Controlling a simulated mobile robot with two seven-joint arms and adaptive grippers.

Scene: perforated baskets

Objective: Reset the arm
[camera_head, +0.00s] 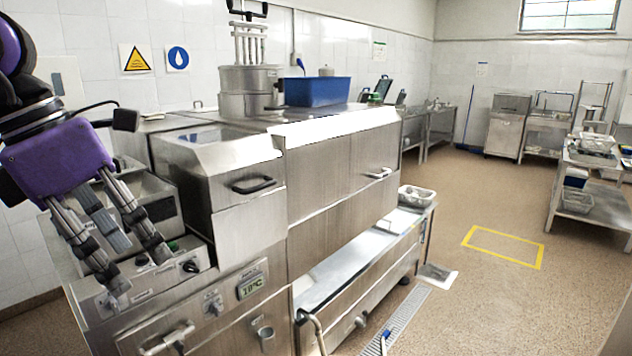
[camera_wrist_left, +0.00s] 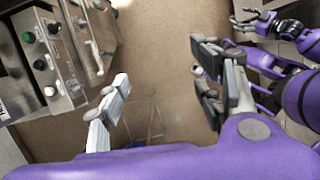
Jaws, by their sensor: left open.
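My left gripper (camera_head: 138,268) hangs from a purple wrist at the left of the head view, its fingers pointing down in front of the steel machine's control panel. The fingers are spread and nothing is between them.
The steel machine (camera_head: 340,175) fills the left and middle, close beside my left gripper. A blue bin (camera_head: 318,91) stands on its top. A perforated basket (camera_head: 416,196) sits at its right end. A steel rack (camera_head: 590,205) stands at right.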

